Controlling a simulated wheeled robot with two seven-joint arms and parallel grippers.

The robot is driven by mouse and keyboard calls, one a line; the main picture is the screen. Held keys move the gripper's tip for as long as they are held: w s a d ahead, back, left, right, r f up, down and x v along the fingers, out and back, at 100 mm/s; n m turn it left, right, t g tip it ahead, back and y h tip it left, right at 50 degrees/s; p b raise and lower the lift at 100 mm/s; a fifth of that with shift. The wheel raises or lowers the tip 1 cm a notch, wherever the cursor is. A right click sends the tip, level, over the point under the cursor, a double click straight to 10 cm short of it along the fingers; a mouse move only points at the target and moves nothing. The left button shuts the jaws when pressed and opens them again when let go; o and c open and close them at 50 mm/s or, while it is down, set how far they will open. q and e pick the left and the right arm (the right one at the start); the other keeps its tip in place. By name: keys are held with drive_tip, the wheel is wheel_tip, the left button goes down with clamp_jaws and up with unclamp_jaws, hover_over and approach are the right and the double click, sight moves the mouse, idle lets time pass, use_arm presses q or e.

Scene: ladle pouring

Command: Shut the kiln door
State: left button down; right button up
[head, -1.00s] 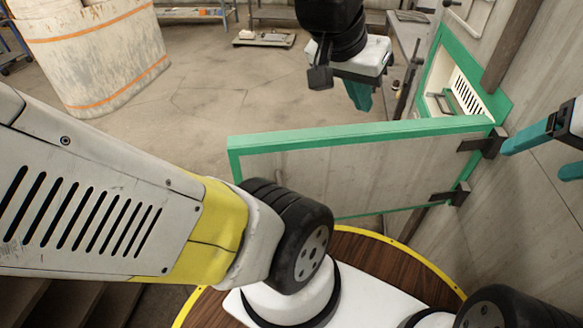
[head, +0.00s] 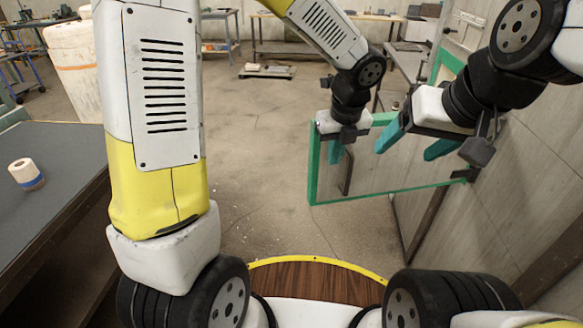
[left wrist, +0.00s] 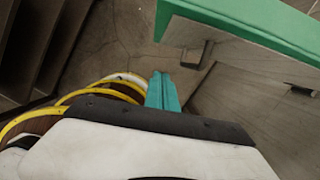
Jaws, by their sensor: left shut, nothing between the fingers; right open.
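The kiln door (head: 415,165) is a grey panel with a green frame, standing open and swung out from the wall at right. A dark handle (head: 347,172) is on its face; the handle also shows in the left wrist view (left wrist: 196,55). My left gripper (head: 335,152) is shut and empty near the door's free left edge; its teal fingers show below the door's edge in the left wrist view (left wrist: 163,92). Contact cannot be told. My right gripper (head: 415,145) is open and empty, overlapping the door's upper right part in view. The kiln opening (head: 447,65) is partly hidden behind my right arm.
A grey-topped table (head: 55,165) with a tape roll (head: 26,173) stands at left. A pale drum (head: 78,70) is behind it. The grey wall (head: 530,170) bounds the right side. The floor (head: 255,160) left of the door is clear.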

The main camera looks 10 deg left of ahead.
sight(323, 170)
use_arm(q)
drive_tip(key=w+f, duration=0.1)
drive_tip(key=f, duration=0.2)
drive_tip(key=w+a+f, duration=0.1)
drive_tip(key=w+f, duration=0.1)
drive_tip(key=f, duration=0.1)
drive_tip(key=w+f, duration=0.2)
drive_tip(key=f, duration=0.2)
drive_tip(key=shift+a, duration=0.4)
drive_tip(key=shift+w+a, duration=0.15)
drive_tip(key=shift+w, duration=0.35)
